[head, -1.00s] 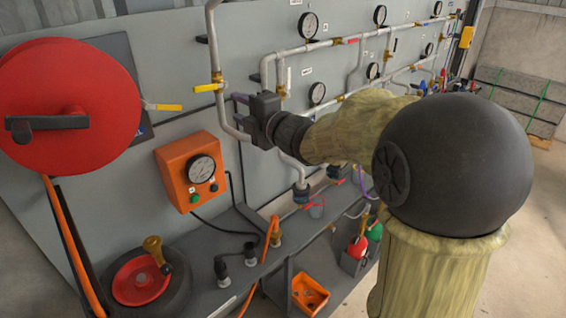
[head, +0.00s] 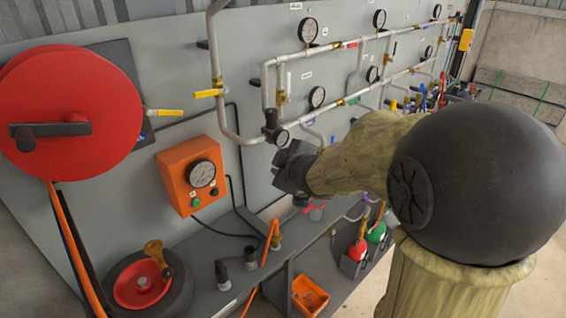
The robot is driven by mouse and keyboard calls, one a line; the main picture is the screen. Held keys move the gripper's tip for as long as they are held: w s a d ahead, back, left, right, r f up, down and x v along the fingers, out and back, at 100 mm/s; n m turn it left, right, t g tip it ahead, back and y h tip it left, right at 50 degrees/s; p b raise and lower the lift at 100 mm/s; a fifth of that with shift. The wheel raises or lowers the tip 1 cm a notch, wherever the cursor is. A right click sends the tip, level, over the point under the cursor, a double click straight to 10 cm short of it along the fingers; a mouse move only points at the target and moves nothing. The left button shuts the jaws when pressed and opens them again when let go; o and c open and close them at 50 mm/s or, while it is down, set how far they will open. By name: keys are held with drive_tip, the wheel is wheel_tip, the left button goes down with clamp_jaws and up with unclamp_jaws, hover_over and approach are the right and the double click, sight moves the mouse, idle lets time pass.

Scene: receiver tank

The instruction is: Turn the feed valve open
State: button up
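I cannot read which valve is labelled as the feed valve. A yellow lever valve (head: 209,93) sits on the vertical grey pipe at the left of the panel, its handle pointing left across the pipe. Another yellow lever (head: 166,112) sticks out beside the red reel. A dark regulator with a small round gauge (head: 272,125) sits on the pipe just above my gripper. My gripper (head: 280,164) is in front of the panel, below and right of the yellow lever valve and apart from it. Its fingers are dark and foreshortened, so their opening is unclear.
A red reel (head: 60,95) stands at the left. An orange gauge box (head: 193,175) is on the panel left of my gripper. Pipes with gauges (head: 317,97) run behind and right. A shelf below holds an orange bin (head: 309,296) and small red and green bottles (head: 358,249).

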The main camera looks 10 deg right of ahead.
drive_tip(key=shift+s+d+f, duration=0.1)
drive_tip(key=shift+f, duration=0.05)
drive_tip(key=shift+c, duration=0.5)
drive_tip(key=c, duration=0.3)
drive_tip(key=shift+w+p, duration=0.3)
clamp_jaws()
drive_tip(key=w+a+f+n+t+y+p, duration=0.2)
drive_tip(key=w+a+n+t+p, duration=0.2)
drive_tip(key=w+n+p, duration=0.6)
drive_tip(key=s+a+r+n+y, duration=0.2)
drive_tip(key=a+n+y, duration=0.1)
drive_tip(key=n, duration=0.6)
drive_tip(key=s+a+r+n+t+y+p, duration=0.1)
drive_tip(key=s+a+r+n+y, duration=0.1)
drive_tip(key=n, duration=0.7)
drive_tip(key=shift+s+a+r+y, duration=0.35)
drive_tip(key=shift+a+r+y, duration=0.2)
drive_tip(key=shift+a+y, duration=0.4)
